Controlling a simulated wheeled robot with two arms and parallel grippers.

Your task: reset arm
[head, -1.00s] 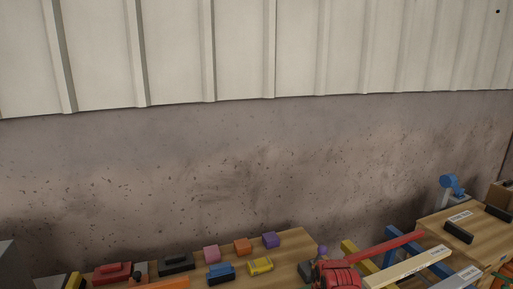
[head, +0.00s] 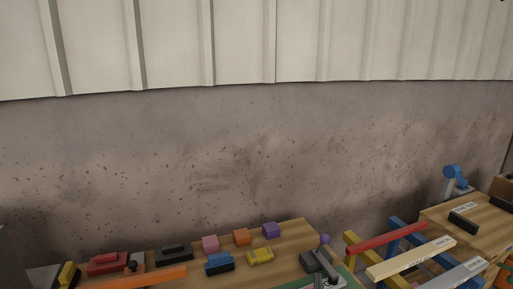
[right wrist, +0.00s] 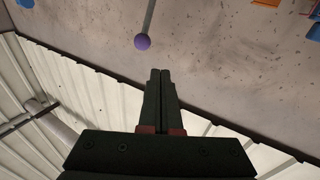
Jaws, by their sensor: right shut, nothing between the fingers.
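My right gripper (right wrist: 160,72) shows in the right wrist view, with its two dark fingers together and nothing between them. Its fingertips point up in that picture, towards the wall. A purple ball (right wrist: 142,42) on a thin grey rod shows just above and left of the fingertips, apart from them in the picture. In the head view I cannot clearly make out the right gripper. My left gripper is not in view.
A second wooden surface (head: 484,222) stands far right.

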